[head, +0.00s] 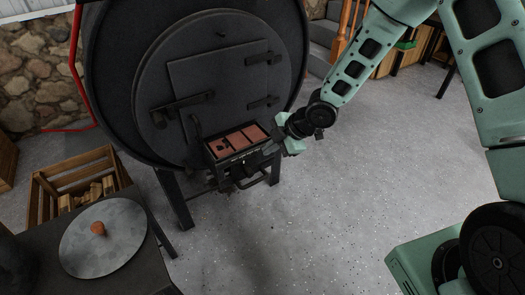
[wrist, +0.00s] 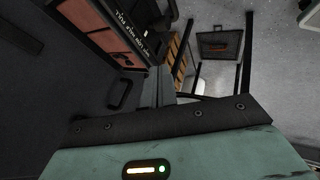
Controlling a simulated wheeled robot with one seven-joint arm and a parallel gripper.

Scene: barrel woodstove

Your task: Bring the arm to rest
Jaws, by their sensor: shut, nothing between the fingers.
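My green and black arm reaches in from the upper right in the head view. My gripper (head: 277,146) is beside the right end of a black box (head: 241,164) with reddish-brown panels on top. The fingers are small and partly hidden there, so I cannot tell whether they touch the box. In the wrist view my gripper (wrist: 166,88) shows as green fingers shut together and empty, with the lettered box (wrist: 128,47) at the upper left.
The black barrel stove (head: 148,55) stands behind the box, its square door (head: 225,82) flat against the front. A wooden crate (head: 78,180) and a dark table with a round metal lid (head: 103,240) are at left. Grey floor (head: 330,220) is clear at centre right.

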